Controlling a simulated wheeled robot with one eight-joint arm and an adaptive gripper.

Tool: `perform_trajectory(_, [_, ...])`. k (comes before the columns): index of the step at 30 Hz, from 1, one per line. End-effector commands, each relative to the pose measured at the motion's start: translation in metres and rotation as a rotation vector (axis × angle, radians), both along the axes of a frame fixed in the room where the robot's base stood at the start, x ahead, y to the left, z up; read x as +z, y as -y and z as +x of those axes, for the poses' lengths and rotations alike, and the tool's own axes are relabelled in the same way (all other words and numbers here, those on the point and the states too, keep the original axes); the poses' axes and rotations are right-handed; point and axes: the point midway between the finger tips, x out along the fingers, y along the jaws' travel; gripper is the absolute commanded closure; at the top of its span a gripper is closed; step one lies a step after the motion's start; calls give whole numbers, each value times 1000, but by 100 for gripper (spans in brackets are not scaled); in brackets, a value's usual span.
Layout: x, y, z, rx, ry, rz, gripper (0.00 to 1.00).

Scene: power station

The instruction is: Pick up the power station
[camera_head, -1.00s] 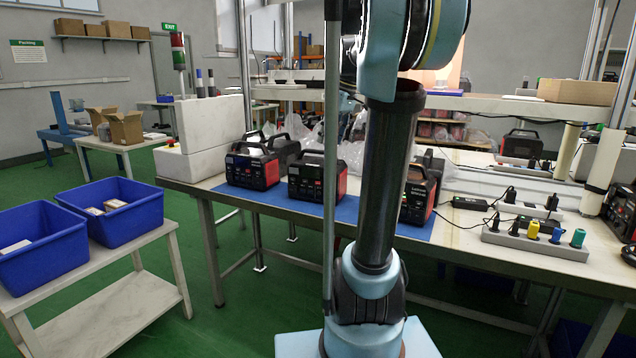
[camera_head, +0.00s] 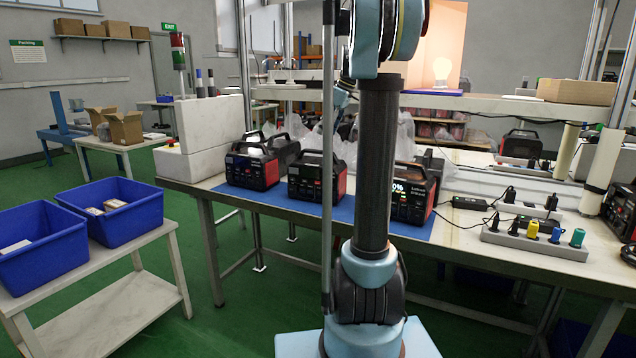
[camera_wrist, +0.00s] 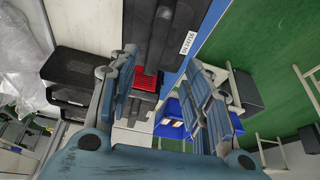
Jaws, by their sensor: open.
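Three black power stations with red sides stand upright on a blue mat (camera_head: 268,199) in the head view: the left one (camera_head: 250,170), the middle one (camera_head: 304,183) and the right one (camera_head: 412,199). My arm stands in front, between the middle and right ones. My gripper (camera_wrist: 168,95) is open and empty in the wrist view, its two fingers wide apart. Past the fingers, a black power station body (camera_wrist: 172,30) with a white label and a red part shows, apart from them. I cannot tell which of the three it is. My gripper is not clearly seen in the head view.
Clear plastic bags (camera_head: 405,140) lie behind the stations. A power strip with colored plugs (camera_head: 535,240) and cables is to the right. A white block (camera_head: 210,135) stands left. Two blue bins (camera_head: 120,212) sit on a side table. A shelf (camera_head: 480,103) runs above the bench.

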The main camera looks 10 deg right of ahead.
Motion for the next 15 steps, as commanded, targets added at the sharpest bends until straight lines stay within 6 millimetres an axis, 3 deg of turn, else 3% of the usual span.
perform_trajectory(6, [-34, -13, 8, 1, 0, 0, 55])
perform_trajectory(15, [-54, -19, 12, -1, 0, 0, 55])
